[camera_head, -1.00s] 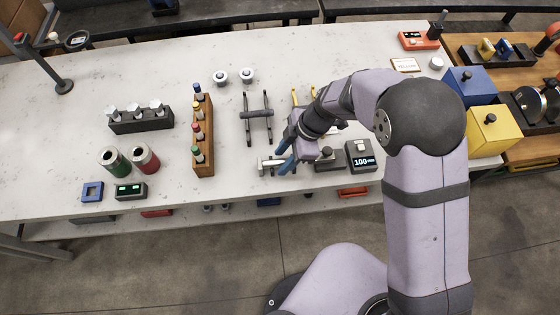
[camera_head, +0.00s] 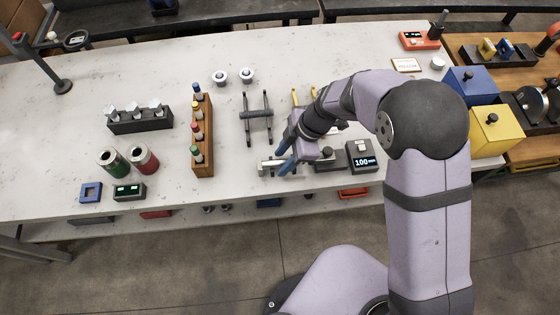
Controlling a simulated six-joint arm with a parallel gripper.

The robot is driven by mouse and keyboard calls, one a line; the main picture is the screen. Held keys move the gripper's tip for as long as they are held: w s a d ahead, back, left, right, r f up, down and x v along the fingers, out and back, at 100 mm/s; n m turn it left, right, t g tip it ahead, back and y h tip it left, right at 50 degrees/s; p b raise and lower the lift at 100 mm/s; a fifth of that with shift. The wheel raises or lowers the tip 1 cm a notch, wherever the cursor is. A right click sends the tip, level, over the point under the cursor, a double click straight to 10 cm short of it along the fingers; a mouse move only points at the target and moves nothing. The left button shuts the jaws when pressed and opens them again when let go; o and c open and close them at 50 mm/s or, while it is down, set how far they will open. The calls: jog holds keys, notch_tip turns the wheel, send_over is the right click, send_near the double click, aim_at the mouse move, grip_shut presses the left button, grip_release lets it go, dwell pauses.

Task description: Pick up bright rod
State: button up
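A short bright metal rod (camera_head: 267,165) lies near the front edge of the white bench, left of the digital readout box. It seems to rest across a small support, but the detail is too small to be sure. My gripper (camera_head: 283,158) points down at it with two blue fingers, seen slightly apart. The fingers overlap the rod's right part in this view and hide some of it. I cannot tell whether they touch the rod or stand around it.
A box reading 100 (camera_head: 361,156) and a dark block (camera_head: 327,159) stand right of my gripper. A dark rack (camera_head: 256,114) stands behind, and a wooden holder (camera_head: 203,135) with several bottles stands to the left. Bench surface is clear between that holder and the rod.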

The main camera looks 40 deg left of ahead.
aim_at(284, 161)
grip_shut()
jog(key=shift+r, duration=0.15)
jog(key=shift+r+p, duration=0.35)
jog(key=shift+p, duration=0.6)
jog(key=shift+a+r+b, duration=0.1)
jog(key=shift+r+b, duration=0.15)
jog(key=shift+b, duration=0.35)
notch_tip(284, 161, up, 9)
jog(key=b, duration=0.2)
jog(key=shift+b, duration=0.35)
